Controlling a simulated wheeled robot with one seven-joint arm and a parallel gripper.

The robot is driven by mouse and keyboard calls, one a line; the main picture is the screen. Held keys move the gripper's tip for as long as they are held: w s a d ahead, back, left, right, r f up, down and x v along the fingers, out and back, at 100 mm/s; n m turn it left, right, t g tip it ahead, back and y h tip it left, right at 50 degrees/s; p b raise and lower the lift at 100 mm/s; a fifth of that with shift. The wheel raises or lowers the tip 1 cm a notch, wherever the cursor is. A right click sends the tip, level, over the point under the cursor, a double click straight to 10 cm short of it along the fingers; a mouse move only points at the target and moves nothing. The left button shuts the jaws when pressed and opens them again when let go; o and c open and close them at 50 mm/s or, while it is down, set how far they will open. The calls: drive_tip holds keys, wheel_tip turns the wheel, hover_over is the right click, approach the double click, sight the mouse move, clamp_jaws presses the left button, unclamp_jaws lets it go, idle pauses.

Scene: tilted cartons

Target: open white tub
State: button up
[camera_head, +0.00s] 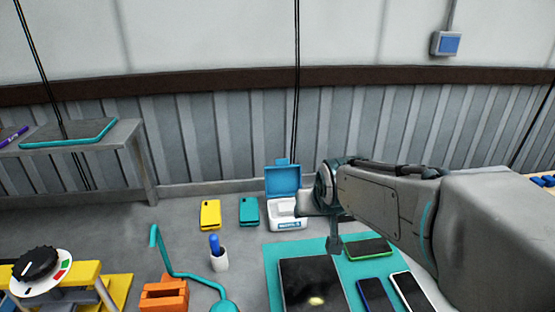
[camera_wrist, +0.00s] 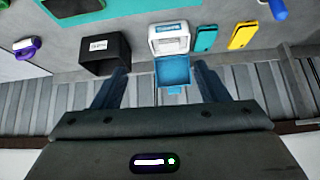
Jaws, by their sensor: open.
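The white tub (camera_head: 287,224) stands on the grey floor-like surface near the back wall in the head view. Its blue lid (camera_head: 283,180) is raised upright at the back, so the tub is open. In the wrist view the white tub (camera_wrist: 169,40) shows at the top with its blue lid (camera_wrist: 174,72) hinged out below it. My gripper (camera_wrist: 161,80) is open, with its dark fingers on either side of the lid in that view; nothing is held. I cannot tell whether a finger touches the lid. My arm partly covers the tub's right side in the head view.
A yellow case (camera_head: 210,214) and a teal case (camera_head: 249,211) lie left of the tub. A white cup with a blue item (camera_head: 219,259) stands nearer. A teal mat (camera_head: 272,262) holds a tablet and several phones. A black box (camera_wrist: 104,54) stands beside the tub in the wrist view.

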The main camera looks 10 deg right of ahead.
drive_tip(key=w+f+t+b, duration=0.2)
drive_tip(key=w+t, duration=0.1)
drive_tip(key=w, duration=1.2)
drive_tip(key=t, duration=0.3)
approach(282, 162)
drive_tip(key=shift+n, duration=0.3)
drive_tip(key=p+x, duration=0.2)
drive_tip(key=x, duration=0.2)
drive_tip(key=p+x, duration=0.1)
drive_tip(key=x, duration=0.3)
drive_tip(key=shift+w+r+p, duration=0.1)
drive_tip(key=shift+w+p, duration=0.25)
drive_tip(key=shift+c, duration=0.4)
drive_tip(key=c, duration=1.3)
drive_tip(key=shift+b, duration=0.55)
